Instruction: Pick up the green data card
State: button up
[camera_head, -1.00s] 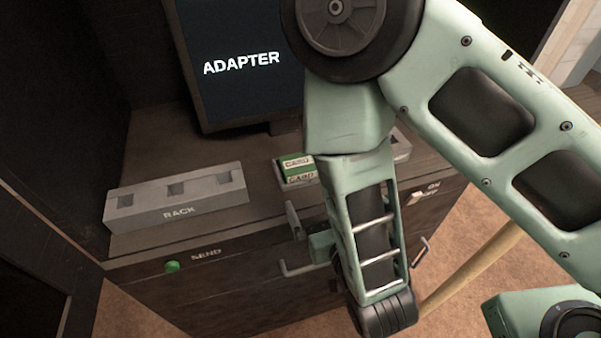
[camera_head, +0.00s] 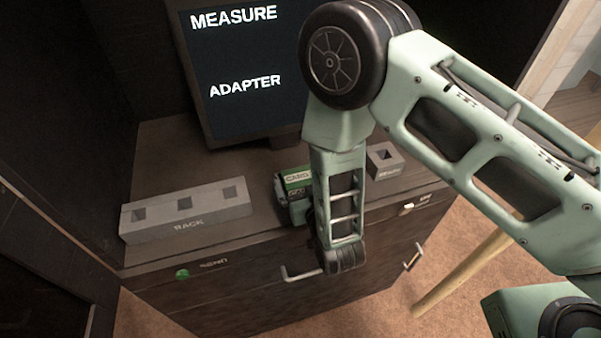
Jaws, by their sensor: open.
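The green data card (camera_head: 298,180), with a white CARD label, stands on the bench top near the middle of the picture. Its lower part is hidden behind my gripper. My gripper (camera_head: 286,190) is at the card's near side, with one grey finger showing at the card's left. The other finger is hidden by my arm, and I cannot tell whether the fingers touch the card. The jaws are open.
A grey rack (camera_head: 213,207) with square slots stands on the bench to the left. A small grey block (camera_head: 385,161) with one square hole stands to the right. A dark screen (camera_head: 243,105) reading MEASURE and ADAPTER stands behind. A green button (camera_head: 182,274) and drawer handles are on the front.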

jog(key=shift+w+a+f, duration=0.1)
jog(key=shift+w+f, duration=0.05)
jog(key=shift+w, duration=0.3)
jog(key=c, duration=1)
